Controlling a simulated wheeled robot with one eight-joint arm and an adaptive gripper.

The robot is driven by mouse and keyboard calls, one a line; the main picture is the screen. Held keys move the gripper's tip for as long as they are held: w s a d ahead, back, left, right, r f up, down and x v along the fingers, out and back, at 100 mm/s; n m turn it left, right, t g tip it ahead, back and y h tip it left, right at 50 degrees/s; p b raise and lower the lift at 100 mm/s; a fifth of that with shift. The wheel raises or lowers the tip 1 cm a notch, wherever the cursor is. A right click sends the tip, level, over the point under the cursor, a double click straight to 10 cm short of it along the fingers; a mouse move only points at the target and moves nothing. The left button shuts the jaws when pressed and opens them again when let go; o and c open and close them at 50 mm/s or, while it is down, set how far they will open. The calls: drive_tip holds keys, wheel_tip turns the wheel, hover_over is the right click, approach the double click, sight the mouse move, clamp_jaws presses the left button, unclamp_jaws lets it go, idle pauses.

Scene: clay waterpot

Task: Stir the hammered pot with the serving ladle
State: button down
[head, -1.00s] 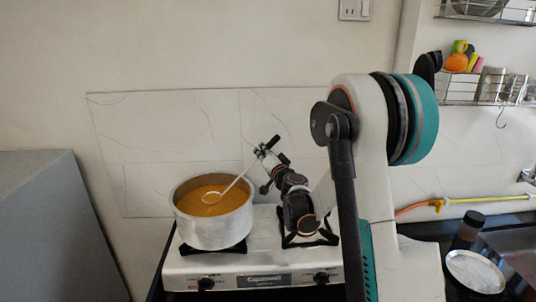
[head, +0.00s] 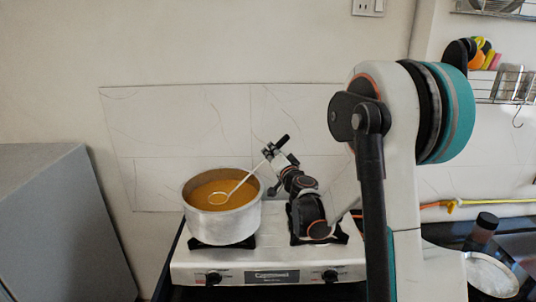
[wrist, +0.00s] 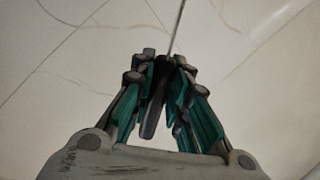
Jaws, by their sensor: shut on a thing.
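The hammered pot (head: 222,228) is a silver pot of orange-brown soup on the left burner of the stove. The serving ladle (head: 240,184) slants down from my gripper (head: 273,155), with its round bowl (head: 219,198) at the soup, inside the pot's rim. I cannot tell how deep the bowl sits. My gripper is up and to the right of the pot. In the wrist view my gripper (wrist: 163,85) is shut on the ladle's dark handle (wrist: 153,112); its thin shaft runs up out of the frame, and the ladle's bowl and the pot are out of that view.
The white two-burner stove (head: 270,272) stands against a tiled wall panel (head: 150,140). A grey cabinet (head: 60,225) is at the left. A wire rack (head: 508,88) hangs above.

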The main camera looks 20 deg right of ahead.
drive_tip(key=shift+s+d, duration=0.35)
drive_tip(key=shift+d, duration=0.45)
drive_tip(key=shift+a+r+p, duration=0.15)
drive_tip(key=shift+r+p, duration=0.35)
drive_tip(key=shift+r, duration=0.45)
wheel_tip(320, 180, up, 11)
drive_tip(key=p, duration=0.6)
idle(0.4)
